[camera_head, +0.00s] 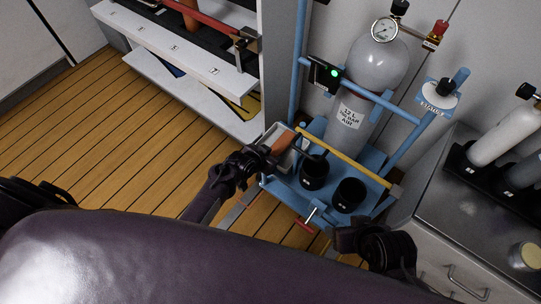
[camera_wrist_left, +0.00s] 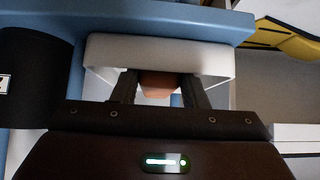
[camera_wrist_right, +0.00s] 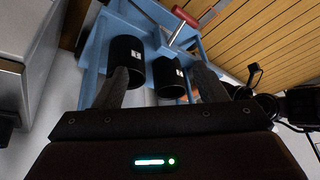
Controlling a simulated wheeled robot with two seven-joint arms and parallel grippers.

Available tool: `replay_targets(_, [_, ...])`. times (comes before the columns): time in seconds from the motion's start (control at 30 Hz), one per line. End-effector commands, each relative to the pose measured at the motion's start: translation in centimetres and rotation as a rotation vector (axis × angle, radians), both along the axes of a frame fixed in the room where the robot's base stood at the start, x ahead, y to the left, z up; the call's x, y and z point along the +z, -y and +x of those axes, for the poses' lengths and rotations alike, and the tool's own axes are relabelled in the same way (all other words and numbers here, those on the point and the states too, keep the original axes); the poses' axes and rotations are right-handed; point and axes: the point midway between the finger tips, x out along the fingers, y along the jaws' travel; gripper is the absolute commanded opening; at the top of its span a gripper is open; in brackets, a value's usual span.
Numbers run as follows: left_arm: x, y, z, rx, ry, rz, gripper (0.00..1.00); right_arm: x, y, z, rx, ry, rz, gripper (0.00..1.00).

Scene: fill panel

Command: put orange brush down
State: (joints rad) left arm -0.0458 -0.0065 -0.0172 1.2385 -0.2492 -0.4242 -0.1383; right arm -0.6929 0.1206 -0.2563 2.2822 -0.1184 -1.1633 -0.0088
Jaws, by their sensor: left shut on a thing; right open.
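The orange brush (camera_head: 284,141) is at my left gripper (camera_head: 268,156), at the small white tray (camera_head: 271,134) on the left side of the blue stand. In the left wrist view, the fingers (camera_wrist_left: 160,90) are shut on an orange part of the brush (camera_wrist_left: 159,79), right in front of the white tray (camera_wrist_left: 110,52). The rest of the brush is mostly hidden, and I cannot tell whether it touches the tray floor. My right gripper (camera_wrist_right: 163,88) is open and empty, facing the stand's black cups.
The blue stand (camera_head: 375,163) holds a grey gas cylinder (camera_head: 375,65), two black cups (camera_head: 314,172) and a yellow bar (camera_head: 345,161). A white shelf (camera_head: 190,62) stands left; a counter with bottles (camera_head: 480,215) stands right.

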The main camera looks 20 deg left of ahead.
Motion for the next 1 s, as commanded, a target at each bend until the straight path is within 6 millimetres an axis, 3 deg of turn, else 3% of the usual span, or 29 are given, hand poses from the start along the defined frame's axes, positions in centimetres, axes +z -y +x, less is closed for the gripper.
replay_targets(0.2, [-0.3,0.0,0.0,0.0,0.0,0.0,0.16,-0.1,-0.1,0.1,0.002,0.008,0.004,0.65])
replay_targets(0.23, [-0.2,0.0,0.0,0.0,-0.001,0.0,0.43,0.0,-0.1,0.1,0.002,0.01,0.005,0.65])
replay_targets(0.37, [-0.2,0.0,0.0,0.0,-0.001,0.0,0.61,0.0,-0.1,0.1,0.002,0.009,0.005,0.65])
replay_targets(0.7, [0.4,-0.1,-0.3,0.001,-0.001,0.001,0.61,0.4,0.0,-0.1,-0.001,-0.003,-0.001,0.65])
replay_targets(1.0, [4.8,-1.5,-4.1,0.0,-0.001,0.002,0.61,1.2,3.1,-1.2,-0.051,-0.155,-0.089,0.65])
